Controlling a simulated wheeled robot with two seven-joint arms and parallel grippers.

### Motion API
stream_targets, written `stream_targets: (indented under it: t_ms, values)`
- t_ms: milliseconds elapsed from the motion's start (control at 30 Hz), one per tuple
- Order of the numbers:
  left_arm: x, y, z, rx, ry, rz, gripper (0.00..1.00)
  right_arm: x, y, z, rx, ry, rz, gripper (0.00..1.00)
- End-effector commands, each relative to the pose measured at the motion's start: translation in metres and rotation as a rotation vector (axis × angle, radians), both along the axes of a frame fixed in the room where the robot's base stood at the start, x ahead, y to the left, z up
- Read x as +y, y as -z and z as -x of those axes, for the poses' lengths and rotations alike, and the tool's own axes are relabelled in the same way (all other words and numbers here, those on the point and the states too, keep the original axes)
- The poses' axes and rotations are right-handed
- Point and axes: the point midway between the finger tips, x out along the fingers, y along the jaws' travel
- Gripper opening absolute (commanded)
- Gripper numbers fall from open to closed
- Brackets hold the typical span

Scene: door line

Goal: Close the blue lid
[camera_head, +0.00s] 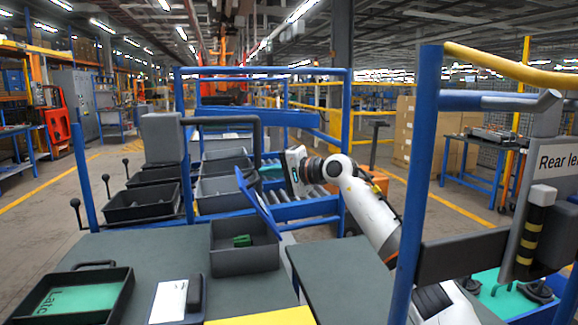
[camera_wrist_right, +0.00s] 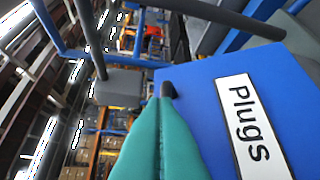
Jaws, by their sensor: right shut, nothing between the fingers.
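The blue lid (camera_head: 258,205) stands raised and tilted at the right edge of a dark bin (camera_head: 245,258) with small green pieces inside. In the right wrist view, the lid (camera_wrist_right: 215,75) fills much of the right side and carries a white "Plugs" label (camera_wrist_right: 250,125). My right gripper (camera_head: 268,172) is on the far right side of the lid, near its upper part. Its teal fingers (camera_wrist_right: 167,92) are shut and empty, close to the lid's face. I cannot tell whether they touch it. My left gripper is not in view.
A tray marked "Latc" (camera_head: 80,300) and a white card (camera_head: 168,298) with a dark object are on the grey table at left. Several dark bins (camera_head: 140,205) stand behind. A blue post (camera_head: 415,180) with a yellow rail rises at right, near my arm.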

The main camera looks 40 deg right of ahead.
Motion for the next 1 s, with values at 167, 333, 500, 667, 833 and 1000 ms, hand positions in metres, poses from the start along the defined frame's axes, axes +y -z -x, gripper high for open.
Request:
stream_targets:
  t_ms: [167,333,500,667,833,1000]
  values:
    - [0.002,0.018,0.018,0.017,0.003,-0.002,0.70,0.009,0.000,-0.008,0.000,-0.001,0.000,0.00]
    - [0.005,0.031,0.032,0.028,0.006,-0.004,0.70,0.020,0.003,-0.016,0.001,-0.001,0.001,0.00]
    - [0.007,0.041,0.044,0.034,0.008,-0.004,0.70,0.041,0.011,-0.028,0.000,-0.003,0.001,0.00]
    - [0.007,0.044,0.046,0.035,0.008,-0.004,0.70,0.060,0.023,-0.038,0.001,-0.003,0.001,0.00]
    - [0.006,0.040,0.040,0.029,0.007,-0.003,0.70,0.078,0.039,-0.048,-0.001,-0.002,0.000,0.00]
    - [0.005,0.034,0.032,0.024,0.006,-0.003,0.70,0.092,0.055,-0.056,0.000,-0.002,0.000,0.00]
